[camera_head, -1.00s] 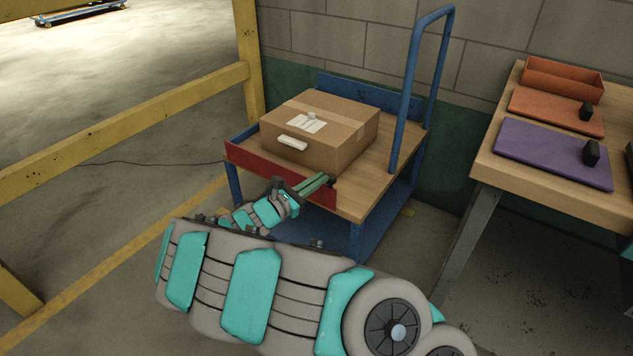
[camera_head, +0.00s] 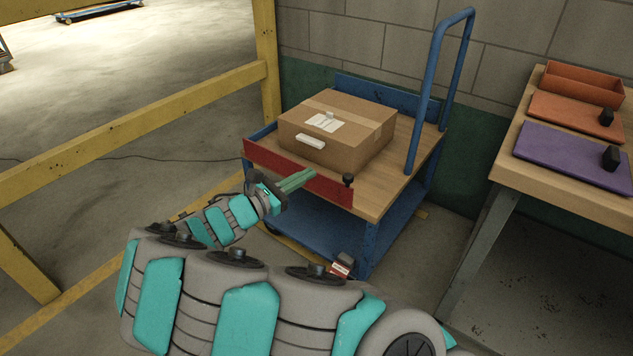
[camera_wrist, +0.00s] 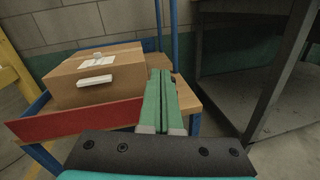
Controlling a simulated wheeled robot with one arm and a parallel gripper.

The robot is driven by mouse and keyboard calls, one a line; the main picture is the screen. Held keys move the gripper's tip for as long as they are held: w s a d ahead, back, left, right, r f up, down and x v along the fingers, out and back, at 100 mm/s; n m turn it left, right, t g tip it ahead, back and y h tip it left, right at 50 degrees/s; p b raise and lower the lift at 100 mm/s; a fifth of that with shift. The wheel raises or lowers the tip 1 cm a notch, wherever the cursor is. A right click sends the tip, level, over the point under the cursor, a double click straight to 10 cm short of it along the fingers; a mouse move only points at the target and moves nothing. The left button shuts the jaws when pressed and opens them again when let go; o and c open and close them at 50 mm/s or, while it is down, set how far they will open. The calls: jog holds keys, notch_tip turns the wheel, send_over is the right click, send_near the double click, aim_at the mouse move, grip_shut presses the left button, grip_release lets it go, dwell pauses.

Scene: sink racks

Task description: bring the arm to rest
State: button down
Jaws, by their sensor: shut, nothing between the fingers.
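My gripper (camera_head: 297,182) is shut and empty, its green fingers together. In the head view it is in front of the blue cart's red front panel (camera_head: 290,172), with my arm reaching in from below. In the wrist view the gripper (camera_wrist: 161,88) points toward the cart's wooden top (camera_wrist: 188,98), to the right of the cardboard box. I cannot tell whether the fingers touch the cart.
A cardboard box (camera_head: 338,132) with a label sits on the blue cart (camera_head: 375,240). A workbench (camera_head: 560,188) at right holds an orange tray (camera_head: 583,83) and orange and purple boards. A yellow rail (camera_head: 130,130) stands at left.

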jog(key=s+d+r+m+g+h, duration=0.1)
jog(key=s+d+r+m+g, duration=0.25)
jog(key=d, duration=0.35)
jog(key=s+d+r+m+g, duration=0.2)
jog(key=d+m+g, duration=0.15)
jog(key=d, duration=0.35)
jog(key=s+d+m+g+y, duration=0.3)
jog(key=s+d+m+g, duration=0.2)
jog(key=s+d+m, duration=0.55)
jog(key=s+f+m+g+y, duration=0.1)
jog(key=s+f+m+y, duration=0.15)
jog(key=s, duration=0.45)
jog(key=s+f+m+g+y, duration=0.1)
jog(key=s+y, duration=0.3)
jog(key=s, duration=0.4)
jog(key=s+a+f+m+y, duration=0.2)
jog(key=s+a+y, duration=0.3)
jog(key=s+a, duration=0.3)
jog(key=shift+s+a+m, duration=0.25)
jog(key=shift+s+m, duration=0.35)
jog(key=shift+s, duration=0.05)
